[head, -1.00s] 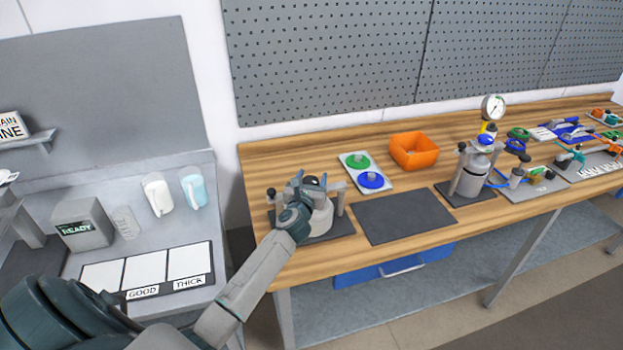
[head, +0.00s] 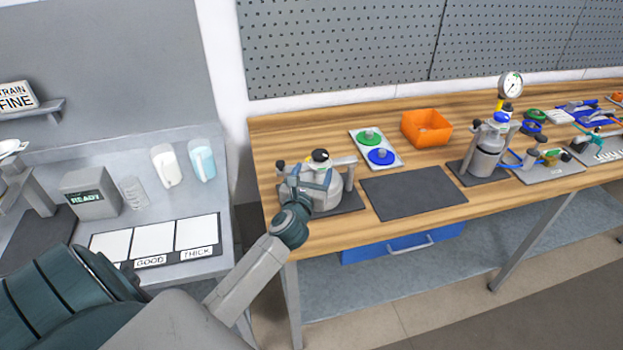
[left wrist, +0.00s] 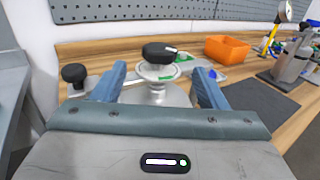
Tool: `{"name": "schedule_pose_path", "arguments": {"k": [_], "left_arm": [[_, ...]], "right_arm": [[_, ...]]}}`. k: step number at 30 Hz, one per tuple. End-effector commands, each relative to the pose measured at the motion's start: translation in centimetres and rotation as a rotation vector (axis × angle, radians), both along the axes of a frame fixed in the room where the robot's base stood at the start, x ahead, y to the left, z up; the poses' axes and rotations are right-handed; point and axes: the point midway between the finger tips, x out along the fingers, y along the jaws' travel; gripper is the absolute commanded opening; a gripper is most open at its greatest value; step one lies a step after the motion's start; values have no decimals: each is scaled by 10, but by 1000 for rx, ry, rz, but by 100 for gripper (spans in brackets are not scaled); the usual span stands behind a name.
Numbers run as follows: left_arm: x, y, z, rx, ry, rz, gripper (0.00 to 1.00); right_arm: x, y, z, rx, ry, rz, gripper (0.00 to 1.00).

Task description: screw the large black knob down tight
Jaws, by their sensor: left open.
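The large black knob (head: 320,155), with a pale mark on it, sits on top of a grey metal pot (head: 325,195) at the bench's left end. In the left wrist view the knob (left wrist: 159,52) stands over a pale disc, above and beyond the gap between my fingers. My left gripper (head: 311,180) is open at the near side of the pot, lower than the knob. No finger visibly holds the knob. A smaller black knob (left wrist: 74,74) stands left of the fingers. My right gripper is not in view.
A plate with green and blue discs (head: 391,162) and an orange bin (head: 427,128) lie to the right. A bare dark mat (head: 413,192) is beside the pot. Another pot with a gauge (head: 485,160) stands farther right. A grey side table (head: 75,290) is at left.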

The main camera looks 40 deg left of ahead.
Motion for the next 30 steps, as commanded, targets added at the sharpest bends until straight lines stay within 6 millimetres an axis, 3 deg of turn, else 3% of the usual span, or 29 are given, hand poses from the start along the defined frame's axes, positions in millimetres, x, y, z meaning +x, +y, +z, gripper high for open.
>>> {"name": "schedule_pose_path", "arguments": {"k": [5,13,16,23,30], "left_arm": [[-9,-3,0,-1,0,0,67],[-9,-3,0,-1,0,1,67],[-5,-4,-5,3,-5,23,67],[21,-13,-21,29,-28,232,67],[33,-31,-16,21,-19,498,67]], "right_arm": [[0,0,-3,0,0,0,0],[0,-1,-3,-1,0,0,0],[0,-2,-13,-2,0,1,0],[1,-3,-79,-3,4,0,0],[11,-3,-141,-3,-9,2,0]]}}
